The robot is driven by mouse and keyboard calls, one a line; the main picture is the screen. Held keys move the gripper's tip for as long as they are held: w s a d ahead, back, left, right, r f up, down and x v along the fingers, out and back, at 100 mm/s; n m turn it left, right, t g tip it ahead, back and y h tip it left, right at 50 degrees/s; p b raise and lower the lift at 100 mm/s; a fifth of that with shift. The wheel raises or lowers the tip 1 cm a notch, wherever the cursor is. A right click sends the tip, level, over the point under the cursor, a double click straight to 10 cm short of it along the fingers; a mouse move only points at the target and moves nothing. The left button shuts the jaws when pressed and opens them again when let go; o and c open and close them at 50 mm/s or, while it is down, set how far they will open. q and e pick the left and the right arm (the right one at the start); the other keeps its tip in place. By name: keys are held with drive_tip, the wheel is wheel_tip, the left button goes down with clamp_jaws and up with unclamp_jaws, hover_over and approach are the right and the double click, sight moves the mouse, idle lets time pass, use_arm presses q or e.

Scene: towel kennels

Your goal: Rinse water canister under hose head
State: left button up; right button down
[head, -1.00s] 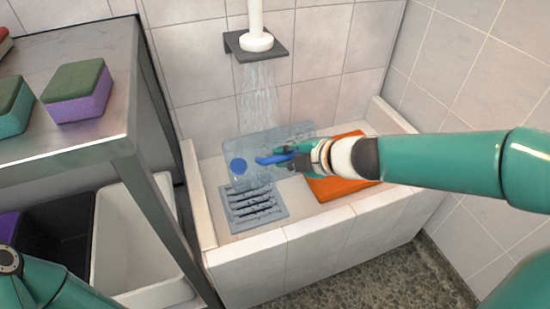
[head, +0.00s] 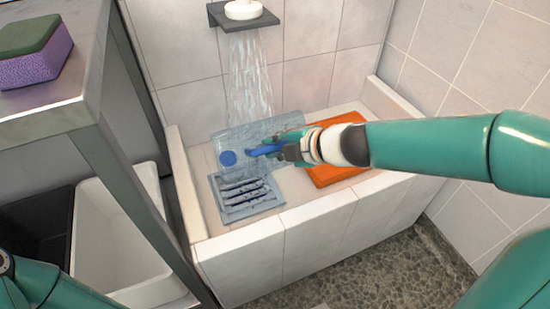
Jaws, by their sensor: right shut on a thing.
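The water canister (head: 232,142) is a clear bluish container with a blue round cap and a blue handle. It is tilted on its side over the tiled basin, above the grey drain grate. My right gripper (head: 282,149) is shut on its blue handle.
The tiled basin (head: 240,256) has raised walls. A slotted grey grate (head: 246,203) and an orange flat thing (head: 338,178) lie in it. At left stand a metal table (head: 60,112) with a green-and-purple sponge (head: 37,60), and a white bin (head: 112,235) and a dark bin (head: 35,225) below.

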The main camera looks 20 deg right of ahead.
sight(261, 136)
drive_tip(key=shift+w+f, duration=0.1)
drive_tip(key=shift+f, duration=0.35)
drive_tip(key=shift+w+a+r+p, duration=0.1)
drive_tip(key=shift+w+p, duration=0.25)
drive_tip(key=shift+w, duration=1.95)
drive_tip(key=w+p, duration=0.2)
drive_tip(key=w, duration=0.4)
drive_tip(key=shift+w+a, duration=0.1)
drive_tip(key=shift+w, duration=0.2)
drive_tip(key=w+p, duration=0.3)
drive_tip(key=w, duration=0.1)
drive_tip(key=shift+r, duration=0.15)
use_arm(q)
wheel_tip(261, 136, up, 6)
drive_tip(key=p, duration=0.1)
drive_tip(key=shift+r+p, duration=0.25)
drive_tip(key=shift+p, duration=0.05)
use_arm(e)
drive_tip(key=shift+w+a+f, duration=0.1)
drive_tip(key=shift+w+f, duration=0.1)
drive_tip(key=shift+w, duration=0.65)
drive_tip(key=shift+a, duration=0.1)
use_arm(q)
drive_tip(key=shift+f, duration=0.15)
use_arm(e)
drive_tip(key=shift+s+a, duration=0.1)
drive_tip(key=shift+a, duration=1.8)
